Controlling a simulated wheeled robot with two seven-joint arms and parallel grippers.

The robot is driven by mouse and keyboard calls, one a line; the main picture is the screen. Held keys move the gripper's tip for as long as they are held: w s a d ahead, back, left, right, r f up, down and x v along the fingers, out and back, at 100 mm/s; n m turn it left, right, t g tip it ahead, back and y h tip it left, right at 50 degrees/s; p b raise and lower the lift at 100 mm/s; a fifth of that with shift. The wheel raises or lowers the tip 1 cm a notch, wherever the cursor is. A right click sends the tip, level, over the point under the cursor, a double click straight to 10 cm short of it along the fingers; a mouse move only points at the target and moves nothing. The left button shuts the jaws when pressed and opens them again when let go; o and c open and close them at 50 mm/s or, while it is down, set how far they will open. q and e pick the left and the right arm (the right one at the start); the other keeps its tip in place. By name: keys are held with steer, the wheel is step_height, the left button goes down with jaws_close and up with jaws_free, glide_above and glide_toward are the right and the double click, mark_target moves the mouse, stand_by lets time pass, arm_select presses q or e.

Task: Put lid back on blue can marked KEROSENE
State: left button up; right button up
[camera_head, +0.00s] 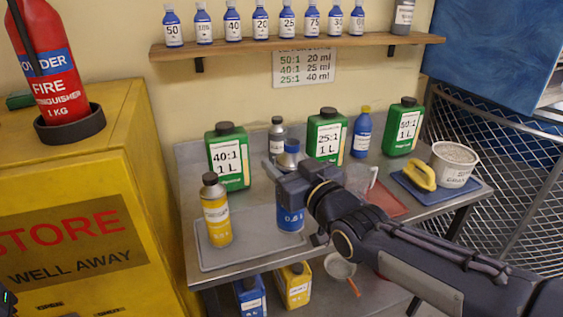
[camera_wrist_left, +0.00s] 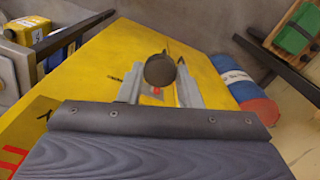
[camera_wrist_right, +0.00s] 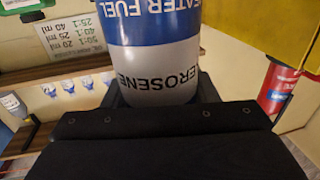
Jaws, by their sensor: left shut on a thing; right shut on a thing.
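The blue can (camera_head: 290,219) stands upright at the right end of the grey tray (camera_head: 213,262). Its KEROSENE and HEATER FUEL wording shows upside down on the can (camera_wrist_right: 152,60) in the right wrist view. My right gripper (camera_head: 298,180) is shut around the can's middle and hides part of it. The can's top looks grey, and I cannot tell its opening clearly. In the left wrist view my left gripper (camera_wrist_left: 158,88) is shut on a small dark round lid (camera_wrist_left: 160,70), over the yellow cabinet. My left gripper does not show in the head view.
A yellow bottle (camera_head: 216,212) stands on the tray, left of the can. A grey bottle (camera_head: 277,130) and green jugs (camera_head: 229,160) stand behind. A sponge (camera_head: 420,175) and a white tub (camera_head: 454,163) are at right. The yellow cabinet (camera_head: 150,160) carries a fire extinguisher (camera_head: 50,75).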

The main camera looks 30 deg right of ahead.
steer(key=shift+s+a+r, duration=0.2)
steer(key=shift+s+r, duration=0.2)
steer(key=shift+s, duration=0.5)
steer(key=o, duration=0.6)
steer(key=c, duration=0.7)
steer(key=shift+o, duration=0.2)
